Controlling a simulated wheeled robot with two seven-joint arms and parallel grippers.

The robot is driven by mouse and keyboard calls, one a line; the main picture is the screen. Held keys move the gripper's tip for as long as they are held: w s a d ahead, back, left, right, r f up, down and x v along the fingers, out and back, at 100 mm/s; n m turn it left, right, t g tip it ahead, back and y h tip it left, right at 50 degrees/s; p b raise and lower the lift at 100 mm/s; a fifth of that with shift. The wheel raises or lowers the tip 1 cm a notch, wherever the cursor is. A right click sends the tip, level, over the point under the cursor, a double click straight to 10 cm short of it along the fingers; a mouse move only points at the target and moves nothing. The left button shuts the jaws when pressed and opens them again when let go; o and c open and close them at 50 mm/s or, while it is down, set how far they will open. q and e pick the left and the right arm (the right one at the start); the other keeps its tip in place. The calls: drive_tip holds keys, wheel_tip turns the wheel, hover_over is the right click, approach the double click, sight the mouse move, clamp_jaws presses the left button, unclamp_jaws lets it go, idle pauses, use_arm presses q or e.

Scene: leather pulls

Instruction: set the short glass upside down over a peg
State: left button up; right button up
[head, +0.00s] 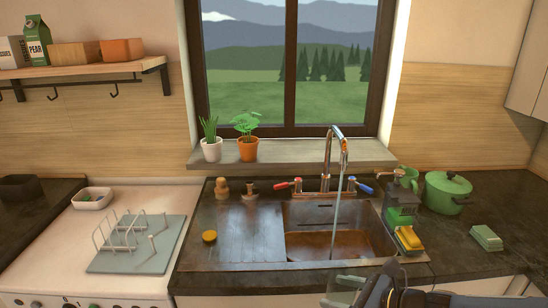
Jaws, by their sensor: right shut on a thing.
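My right gripper (366,287) is at the bottom edge, in front of the sink, and only partly in view. It is shut on a pale green see-through glass (345,283), which is cut by the frame's lower edge; its tilt is hard to tell. A drying rack (128,258) with a grey-green base sits on the white surface at left. White wire loops stand on its left part and short pegs (152,242) on its right part. No glass shows on the pegs. My left gripper is out of view.
Water seems to run from the tap (340,150) into the sink (350,243). A soap bottle (401,208), yellow sponge (408,238) and green pot (446,193) stand right of it. A yellow round thing (209,237) lies on the otherwise clear drainboard (240,230). A white bowl (93,198) stands behind the rack.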

drive_tip(key=w+d+f, duration=0.2)
drive_tip(key=d+f, duration=0.1)
drive_tip(key=f, duration=0.3)
drive_tip(key=w+d+f, duration=0.2)
drive_tip(key=w+f, duration=0.1)
drive_tip(key=f, duration=0.3)
drive_tip(key=s+a+r+p, duration=0.3)
drive_tip(key=s+r+p, duration=0.7)
drive_tip(key=r, duration=0.6)
drive_tip(key=s, duration=0.2)
drive_tip(key=shift+s+r, duration=0.35)
drive_tip(key=shift+r, duration=0.05)
drive_tip(key=shift+a+n, duration=0.1)
drive_tip(key=shift+n, duration=0.2)
